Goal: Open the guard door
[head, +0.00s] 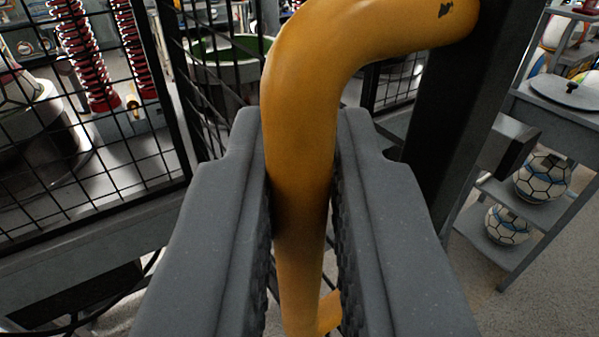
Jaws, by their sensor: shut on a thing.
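A thick yellow handle (305,110) with a chipped patch of paint bends over at the top and joins a dark post (462,110) on the right. My gripper (304,165) is shut on the upright part of this handle, with one grey finger on each side of it. A black wire-mesh guard panel (75,190) in a dark frame stands to the left of the handle. Behind the handle and fingers, part of the mesh and frame is hidden. I cannot tell which framed part is the guard door itself.
Behind the mesh are red coil springs (88,55) and a pale machine part on a round base (40,130). A green-rimmed round container (225,60) stands further back. On the right, a grey shelf rack (525,215) holds balls (542,178). Speckled floor is bare at lower right.

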